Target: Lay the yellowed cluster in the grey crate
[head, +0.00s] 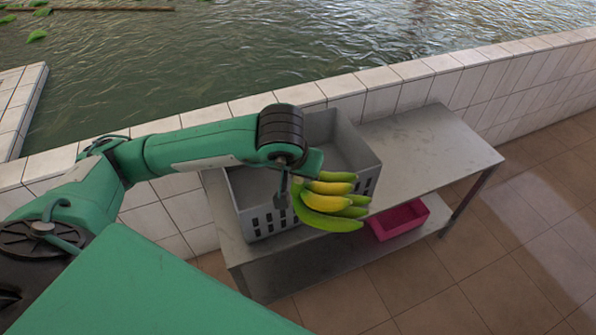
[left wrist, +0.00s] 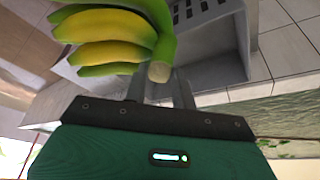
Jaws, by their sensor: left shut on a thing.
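The yellowed cluster (head: 328,202) is a bunch of bananas, yellow with green parts. My left gripper (head: 290,190) is shut on its stem end, and the bunch hangs from it in front of the near side of the grey crate (head: 258,222). In the left wrist view the cut stem (left wrist: 159,71) sits between the fingers, with the bananas (left wrist: 108,28) to the upper left. The grey crate stands on the metal table, and its slotted wall (left wrist: 205,25) shows behind the bunch. My arm and the bunch hide part of the crate. My right gripper is not in view.
The metal table (head: 430,145) is bare to the right of the crate. A pink bin (head: 400,219) sits on the lower shelf. A white tiled wall (head: 395,85) runs behind the table, with water beyond. Green leaves float at the top left.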

